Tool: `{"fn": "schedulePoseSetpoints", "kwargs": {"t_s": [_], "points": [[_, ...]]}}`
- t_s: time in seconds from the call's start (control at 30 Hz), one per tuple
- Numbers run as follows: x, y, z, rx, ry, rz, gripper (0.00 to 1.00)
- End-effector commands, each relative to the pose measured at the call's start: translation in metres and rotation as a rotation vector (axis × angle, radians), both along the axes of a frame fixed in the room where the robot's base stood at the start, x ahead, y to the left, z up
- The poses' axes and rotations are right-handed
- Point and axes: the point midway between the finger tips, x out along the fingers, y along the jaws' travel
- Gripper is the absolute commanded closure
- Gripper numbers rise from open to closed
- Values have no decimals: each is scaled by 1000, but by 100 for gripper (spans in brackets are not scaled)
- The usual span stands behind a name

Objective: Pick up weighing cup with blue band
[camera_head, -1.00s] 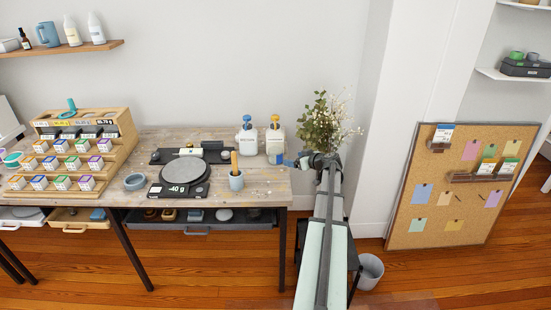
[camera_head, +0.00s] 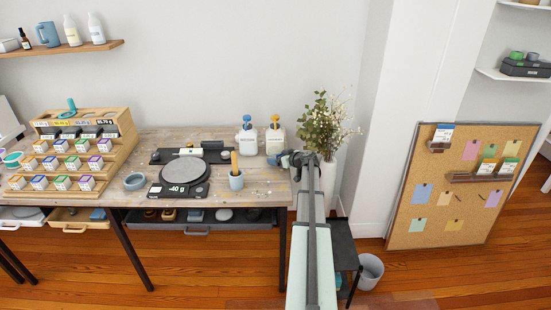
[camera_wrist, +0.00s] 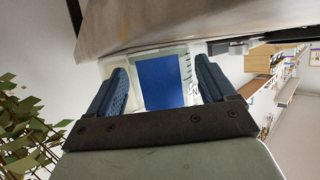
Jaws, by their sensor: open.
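The weighing cup with the blue band (camera_wrist: 165,84) is a whitish, translucent vessel with a broad blue patch on its side and marks near its right edge. In the wrist view it sits between the two dark blue fingers of my gripper (camera_wrist: 160,72). My gripper is open, with one finger on each side of the cup; I cannot tell whether either touches it. In the head view my gripper (camera_head: 279,159) is at the right end of the wooden table (camera_head: 262,190), and the cup is largely hidden there.
Two white bottles with pump tops (camera_head: 246,141) stand just behind my gripper. A vase of flowers (camera_head: 328,180) stands close by on the right.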

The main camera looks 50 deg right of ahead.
Motion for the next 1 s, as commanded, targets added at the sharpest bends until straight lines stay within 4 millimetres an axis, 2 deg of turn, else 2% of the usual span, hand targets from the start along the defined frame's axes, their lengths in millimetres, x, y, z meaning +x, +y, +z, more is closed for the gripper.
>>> {"fn": "schedulePoseSetpoints", "kwargs": {"t_s": [0.1, 0.3, 0.77, 1.0], "points": [[7, -1, -3, 0, 0, 1, 16], [7, 0, -3, 0, 0, 0, 17], [7, 0, -2, 0, -1, 0, 61], [7, 0, -2, 0, -1, 0, 61]]}}
